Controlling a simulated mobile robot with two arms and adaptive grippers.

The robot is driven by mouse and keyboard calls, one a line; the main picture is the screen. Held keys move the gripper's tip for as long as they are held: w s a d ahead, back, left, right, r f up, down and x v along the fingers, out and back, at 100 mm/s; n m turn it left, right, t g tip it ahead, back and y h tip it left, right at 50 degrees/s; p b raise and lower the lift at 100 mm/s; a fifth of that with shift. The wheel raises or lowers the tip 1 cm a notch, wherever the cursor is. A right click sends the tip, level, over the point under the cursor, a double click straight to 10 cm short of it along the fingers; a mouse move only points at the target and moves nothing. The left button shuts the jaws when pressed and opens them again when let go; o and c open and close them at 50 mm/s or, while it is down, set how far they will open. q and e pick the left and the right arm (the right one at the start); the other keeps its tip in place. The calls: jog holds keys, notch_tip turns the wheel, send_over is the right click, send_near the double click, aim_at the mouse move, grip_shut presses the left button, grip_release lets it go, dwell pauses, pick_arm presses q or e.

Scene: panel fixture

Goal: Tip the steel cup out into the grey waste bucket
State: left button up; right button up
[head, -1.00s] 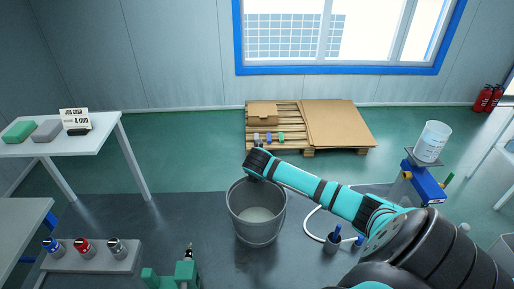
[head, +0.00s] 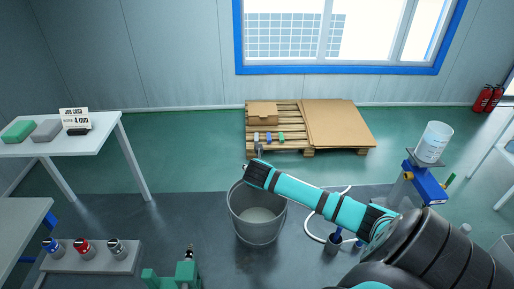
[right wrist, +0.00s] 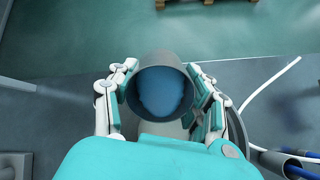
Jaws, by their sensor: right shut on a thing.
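The steel cup (right wrist: 136,98) is between the fingers of my right gripper (right wrist: 160,100) in the right wrist view. The gripper is shut on it, with a finger at each side. The cup's round mouth faces the camera and shows blue contents inside. The grey waste bucket (head: 257,226) stands on the floor in the head view, open at the top, with a pale inside. My right arm reaches across to just above the bucket's far rim. The arm's end largely hides the gripper and cup there. My left gripper is not in view.
A wooden pallet (head: 286,110) with cardboard lies beyond the bucket. A blue stand (head: 425,183) holding a clear container is at right. A low bench (head: 92,262) with several small canisters and a green device (head: 185,274) are at lower left.

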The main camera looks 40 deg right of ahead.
jog(key=shift+s, duration=0.1)
jog(key=shift+s+t, duration=0.2)
jog(key=shift+t, duration=0.1)
